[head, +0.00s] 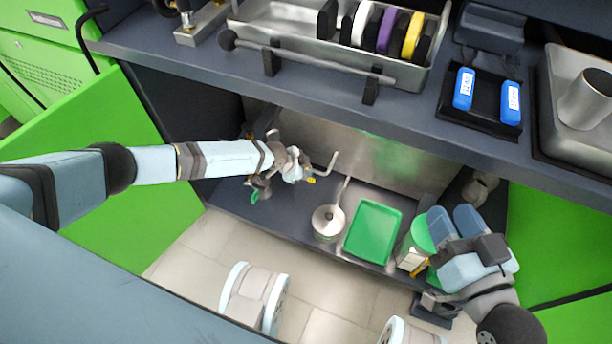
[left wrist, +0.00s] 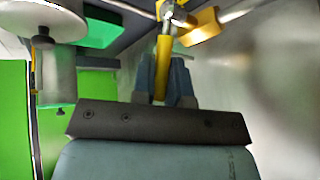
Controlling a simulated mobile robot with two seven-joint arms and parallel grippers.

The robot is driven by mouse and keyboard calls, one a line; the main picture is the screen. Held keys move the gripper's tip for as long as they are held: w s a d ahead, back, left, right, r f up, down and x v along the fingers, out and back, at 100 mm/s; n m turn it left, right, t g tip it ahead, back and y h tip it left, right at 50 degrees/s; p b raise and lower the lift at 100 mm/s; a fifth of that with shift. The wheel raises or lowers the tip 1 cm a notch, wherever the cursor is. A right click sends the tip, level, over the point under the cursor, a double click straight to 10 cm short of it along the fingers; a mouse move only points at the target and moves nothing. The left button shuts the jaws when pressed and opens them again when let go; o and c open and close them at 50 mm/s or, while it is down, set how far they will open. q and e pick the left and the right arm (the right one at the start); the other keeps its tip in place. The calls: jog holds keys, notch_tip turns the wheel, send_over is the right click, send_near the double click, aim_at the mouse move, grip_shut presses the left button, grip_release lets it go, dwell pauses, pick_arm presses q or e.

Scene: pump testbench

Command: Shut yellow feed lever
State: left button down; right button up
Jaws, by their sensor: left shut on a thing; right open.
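The yellow feed lever (head: 311,180) shows in the head view as a small yellow tip beside my left gripper (head: 297,170), low under the bench. In the left wrist view the lever (left wrist: 163,62) is a yellow bar running from a metal pivot down between the blue fingers of my left gripper (left wrist: 163,85). That gripper is shut on the lever. In the head view the gripper hides most of the lever and its valve. My right gripper (head: 454,216) is open, its blue fingers apart, above the lower shelf at the right.
A green tray (head: 373,234), a steel funnel-like vessel (head: 327,222) and a green-lidded jar (head: 413,247) stand on the lower shelf. A green-handled valve (head: 256,194) is left of the gripper. The bench edge (head: 420,137) overhangs the arm's surroundings.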

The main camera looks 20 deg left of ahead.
pick_arm(q)
jog(key=shift+a+r, duration=0.1)
pick_arm(e)
jog(key=shift+f+g, duration=0.3)
jog(key=shift+f, duration=0.1)
pick_arm(q)
jog(key=c, duration=1.1)
grip_release()
jog(key=shift+c, duration=0.2)
pick_arm(e)
jog(key=shift+r, duration=0.15)
notch_tip(320, 180, up, 10)
jog(key=t+p, duration=0.4)
jog(key=p, duration=0.4)
pick_arm(q)
jog(key=p+v, duration=0.3)
jog(key=v, duration=1)
jog(key=shift+a+r, duration=0.2)
jog(key=shift+a, duration=0.1)
pick_arm(e)
jog(key=d+f+m+g+h, duration=0.1)
jog(key=d+f+g+h, duration=0.2)
jog(key=f, duration=0.5)
jog(key=shift+s+d+f+g, duration=0.3)
jog(key=shift+d+f+g, duration=0.1)
jog(key=shift+d, duration=0.05)
pick_arm(q)
jog(key=shift+s, duration=0.15)
jog(key=shift+c, duration=0.2)
